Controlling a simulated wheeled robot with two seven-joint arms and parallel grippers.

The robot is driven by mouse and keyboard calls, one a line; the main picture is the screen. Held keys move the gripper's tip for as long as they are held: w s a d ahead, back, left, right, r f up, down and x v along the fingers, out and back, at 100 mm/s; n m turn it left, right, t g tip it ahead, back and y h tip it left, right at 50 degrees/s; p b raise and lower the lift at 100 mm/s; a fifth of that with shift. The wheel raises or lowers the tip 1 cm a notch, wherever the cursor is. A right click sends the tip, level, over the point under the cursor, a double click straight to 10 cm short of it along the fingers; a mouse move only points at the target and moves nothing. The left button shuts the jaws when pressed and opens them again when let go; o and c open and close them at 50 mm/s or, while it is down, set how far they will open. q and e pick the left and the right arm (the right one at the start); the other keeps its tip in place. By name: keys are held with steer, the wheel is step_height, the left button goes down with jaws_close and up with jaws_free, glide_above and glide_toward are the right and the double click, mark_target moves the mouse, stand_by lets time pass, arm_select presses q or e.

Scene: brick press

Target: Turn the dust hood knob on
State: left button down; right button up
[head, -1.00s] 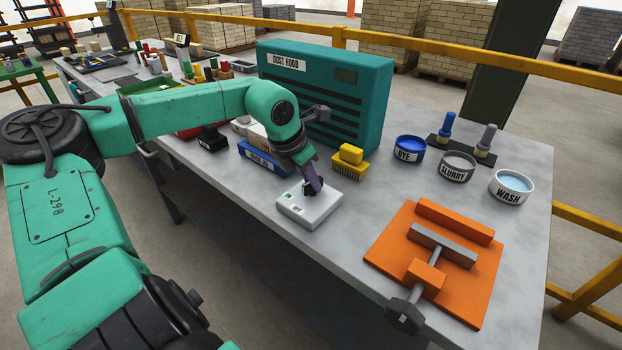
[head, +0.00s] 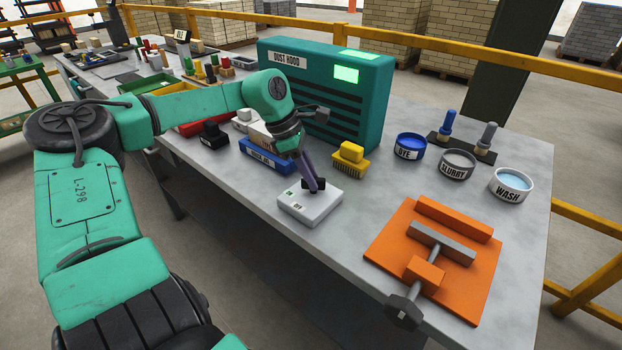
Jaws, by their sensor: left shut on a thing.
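The dust hood (head: 350,115) is a teal box with dark slots and a "DUST HOOD" label, standing at the back of the table. Its small panel (head: 346,75) glows bright green. A white control box (head: 309,207) with small labels lies on the table in front of it. My left gripper (head: 315,187) points down onto the top of this box and is shut on the dark knob (head: 313,184) there. The fingers partly hide the knob. My right gripper is not in view.
Dye (head: 409,153), slurry (head: 457,171) and wash (head: 511,192) bowls are at the right. An orange press jig (head: 440,255) lies at the front right.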

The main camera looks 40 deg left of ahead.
arm_select(q)
steer(key=shift+m, duration=0.5)
steer(key=c, duration=0.8)
jaws_free()
steer(key=v, duration=1.4)
steer(key=shift+w+a+r, duration=0.15)
steer(key=shift+a+r, duration=0.05)
steer(key=shift+r, duration=0.1)
